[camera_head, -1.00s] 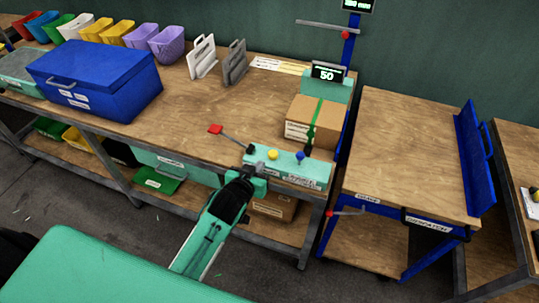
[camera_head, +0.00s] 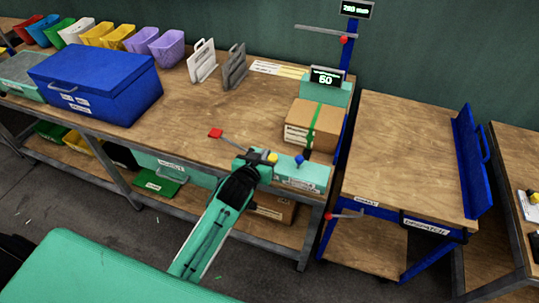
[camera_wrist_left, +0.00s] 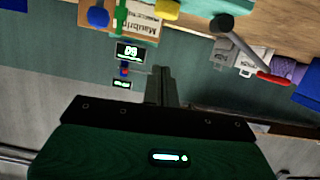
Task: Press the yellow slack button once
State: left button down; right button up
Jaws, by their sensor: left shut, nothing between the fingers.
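The yellow button (camera_head: 272,157) sits on the turquoise control panel (camera_head: 305,180) at the front edge of the bench. In the left wrist view the yellow button (camera_wrist_left: 167,10) is at the top edge, beyond the tips of my shut fingers (camera_wrist_left: 162,72), with a visible gap in the picture. My right gripper is not in view.
A blue knob (camera_head: 299,159) stands on the panel right of the yellow button. A red-ended lever (camera_head: 216,133) reaches out to the left. A strapped cardboard box (camera_head: 301,136) stands behind, below a display reading 50 (camera_head: 326,76).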

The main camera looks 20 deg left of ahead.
pick_arm(q)
send_over(271, 159)
jog(key=s, duration=0.1)
jog(key=shift+s+a+f+p, duration=0.1)
jog(key=shift+a+f+p, duration=0.1)
jog(key=shift+f+p, duration=0.3)
notch_tip(271, 159, down, 3)
jog(key=shift+d+f, duration=0.1)
jog(key=shift+f, duration=0.05)
jog(key=shift+f+p, duration=0.3)
jog(key=shift+f, duration=0.25)
notch_tip(271, 159, down, 2)
jog(key=shift+b, duration=0.55)
